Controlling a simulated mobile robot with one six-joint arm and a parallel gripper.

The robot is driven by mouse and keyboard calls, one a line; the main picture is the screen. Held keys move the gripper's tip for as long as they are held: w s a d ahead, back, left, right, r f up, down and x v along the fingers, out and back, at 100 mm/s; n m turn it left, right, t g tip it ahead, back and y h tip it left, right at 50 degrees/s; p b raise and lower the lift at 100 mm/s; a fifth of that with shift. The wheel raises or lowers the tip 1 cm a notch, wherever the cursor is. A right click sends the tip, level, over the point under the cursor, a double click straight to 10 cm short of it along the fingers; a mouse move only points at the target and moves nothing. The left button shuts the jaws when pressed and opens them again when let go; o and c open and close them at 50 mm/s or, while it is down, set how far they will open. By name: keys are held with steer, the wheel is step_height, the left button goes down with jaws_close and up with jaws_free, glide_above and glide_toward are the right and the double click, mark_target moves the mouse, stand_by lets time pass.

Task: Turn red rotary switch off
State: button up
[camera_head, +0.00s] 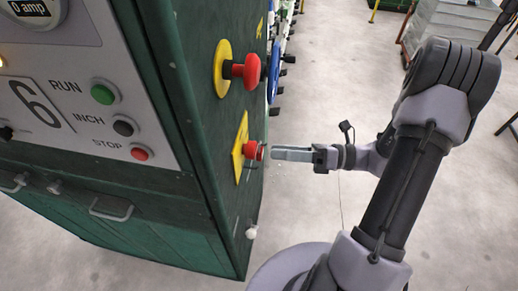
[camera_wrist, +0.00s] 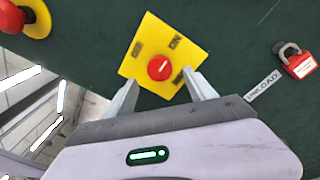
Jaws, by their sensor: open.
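The red rotary switch (camera_wrist: 160,67) sits on a yellow square plate (camera_wrist: 143,47) on the dark green cabinet side. Labels show on the plate, one of them reading ON. In the head view the switch (camera_head: 254,151) sticks out from the plate (camera_head: 240,147), below a large red knob. My gripper (camera_wrist: 165,90) is open in the wrist view, one finger to each side below the switch. In the head view my gripper (camera_head: 276,154) points left at the switch, with its tips just short of it. I see no contact.
A red mushroom button (camera_head: 250,72) on a yellow disc (camera_head: 222,68) is above the switch. A red padlock (camera_wrist: 299,65) hangs at the right in the wrist view. The cabinet front holds a panel with RUN, INCH and STOP buttons (camera_head: 140,152). Floor (camera_head: 310,215) is clear beside the cabinet.

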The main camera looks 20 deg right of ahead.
mark_target(249, 150)
steer(key=x, duration=0.5)
steer(key=shift+w+a, duration=0.15)
steer(key=shift+a, duration=0.25)
steer(key=c, duration=1.3)
steer(key=shift+c, duration=0.2)
